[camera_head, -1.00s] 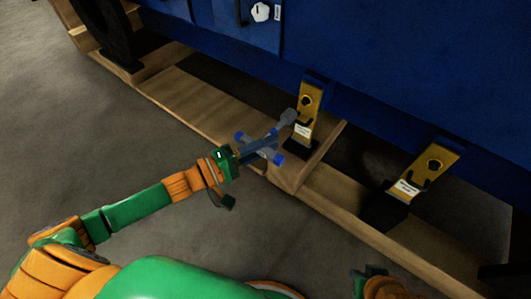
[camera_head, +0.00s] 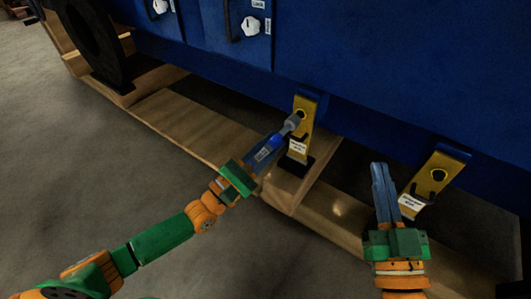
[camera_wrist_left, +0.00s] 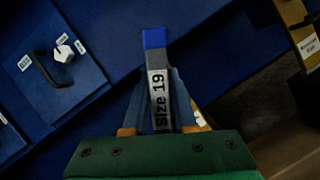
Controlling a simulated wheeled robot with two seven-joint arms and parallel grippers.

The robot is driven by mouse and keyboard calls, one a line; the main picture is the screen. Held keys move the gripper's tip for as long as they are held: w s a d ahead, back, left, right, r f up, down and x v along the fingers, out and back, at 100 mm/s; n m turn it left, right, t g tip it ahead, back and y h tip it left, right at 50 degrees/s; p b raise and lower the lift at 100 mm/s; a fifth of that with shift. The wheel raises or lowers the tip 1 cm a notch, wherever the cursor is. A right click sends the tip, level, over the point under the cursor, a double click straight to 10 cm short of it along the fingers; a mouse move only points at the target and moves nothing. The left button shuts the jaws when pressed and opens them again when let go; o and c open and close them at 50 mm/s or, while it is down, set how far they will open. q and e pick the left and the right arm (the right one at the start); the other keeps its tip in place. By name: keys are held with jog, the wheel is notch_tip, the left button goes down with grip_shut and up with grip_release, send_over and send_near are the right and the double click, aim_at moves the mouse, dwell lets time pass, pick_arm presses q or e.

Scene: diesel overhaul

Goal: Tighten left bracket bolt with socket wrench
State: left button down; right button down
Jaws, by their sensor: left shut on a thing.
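The left bracket (camera_head: 306,122) is yellow with a white label and stands against the blue engine housing. My left gripper (camera_head: 268,150) is shut on the socket wrench (camera_head: 290,125). The wrench's grey head is at the bolt hole near the top of the left bracket; whether it is seated on the bolt cannot be told. In the left wrist view the wrench handle (camera_wrist_left: 157,88) reads "Size 19" and has a blue end. My right gripper (camera_head: 380,166) has its fingers together, empty, just left of the right bracket (camera_head: 436,173). The left bolt itself is hidden.
A wooden skid (camera_head: 190,122) runs under the blue housing (camera_head: 360,70). Panels with white knobs (camera_head: 251,26) are at the upper left. A black wheel-like part (camera_head: 97,40) stands at the far left. The grey floor at the left is open.

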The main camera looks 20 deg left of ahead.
pick_arm(q)
jog(key=shift+w+d, duration=0.1)
jog(key=shift+w, duration=0.2)
pick_arm(e)
jog(key=shift+s+a+r+t+y, duration=0.1)
jog(key=shift+s+r+t+y, duration=0.15)
jog(key=shift+r, duration=0.3)
jog(key=shift+s+r+t+y, duration=0.15)
jog(key=shift+r+t, duration=0.2)
jog(key=shift+r, duration=0.2)
pick_arm(q)
jog(key=shift+r, duration=0.2)
pick_arm(e)
jog(key=shift+f, duration=0.1)
pick_arm(q)
jog(key=shift+d+b, duration=0.1)
jog(key=shift+b, duration=0.2)
pick_arm(e)
jog(key=shift+f, duration=0.2)
